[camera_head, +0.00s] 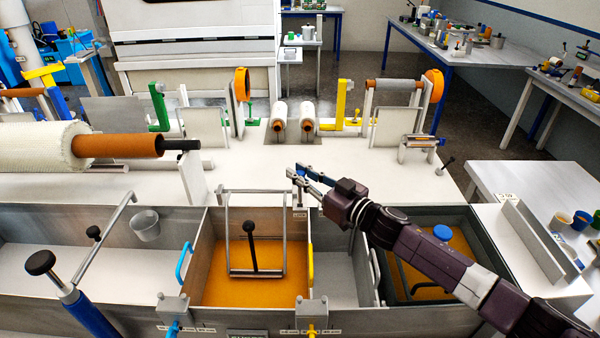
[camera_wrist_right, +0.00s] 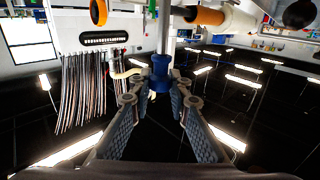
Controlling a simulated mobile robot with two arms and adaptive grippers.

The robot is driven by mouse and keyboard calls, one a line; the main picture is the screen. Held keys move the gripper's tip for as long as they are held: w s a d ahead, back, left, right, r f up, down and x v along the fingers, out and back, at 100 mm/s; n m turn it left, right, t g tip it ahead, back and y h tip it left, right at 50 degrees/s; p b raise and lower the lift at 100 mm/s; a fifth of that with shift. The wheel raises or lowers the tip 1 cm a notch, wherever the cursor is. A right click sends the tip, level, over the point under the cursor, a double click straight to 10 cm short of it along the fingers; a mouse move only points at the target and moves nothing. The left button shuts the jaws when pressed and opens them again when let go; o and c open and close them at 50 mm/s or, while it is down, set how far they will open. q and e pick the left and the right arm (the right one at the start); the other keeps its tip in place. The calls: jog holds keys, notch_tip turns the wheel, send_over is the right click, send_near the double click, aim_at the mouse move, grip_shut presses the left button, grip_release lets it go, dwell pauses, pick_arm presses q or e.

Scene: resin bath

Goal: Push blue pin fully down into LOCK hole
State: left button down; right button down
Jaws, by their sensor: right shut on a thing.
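The blue pin (camera_wrist_right: 160,73) is between the fingertips of my right gripper (camera_wrist_right: 159,98) in the right wrist view, with a blue collar and a grey shaft above it. In the head view my right gripper (camera_head: 306,176) is shut on the pin at the back rim of the orange bath, just above a small LOCK label (camera_head: 299,214). The fingers hide much of the pin there. The LOCK hole is hidden, and I cannot tell how deep the pin sits. My left gripper is not in view.
The orange resin bath (camera_head: 215,262) holds a grey frame (camera_head: 230,225) with a black knob. A yellow handle (camera_head: 310,265) is on its right wall and a blue handle (camera_head: 183,262) on its left. A white deck (camera_head: 250,180) with rollers lies behind.

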aim_at(300, 202)
jog(key=shift+p, duration=0.3)
dwell(0.5)
jog(key=shift+f+b, duration=1.85)
jog(key=shift+f, duration=0.7)
jog(key=c, duration=1.7)
grip_release()
jog(key=shift+c, duration=0.2)
jog(key=shift+r, duration=0.15)
notch_tip(300, 202, up, 10)
jog(key=shift+f, duration=0.1)
jog(key=shift+f, duration=0.1)
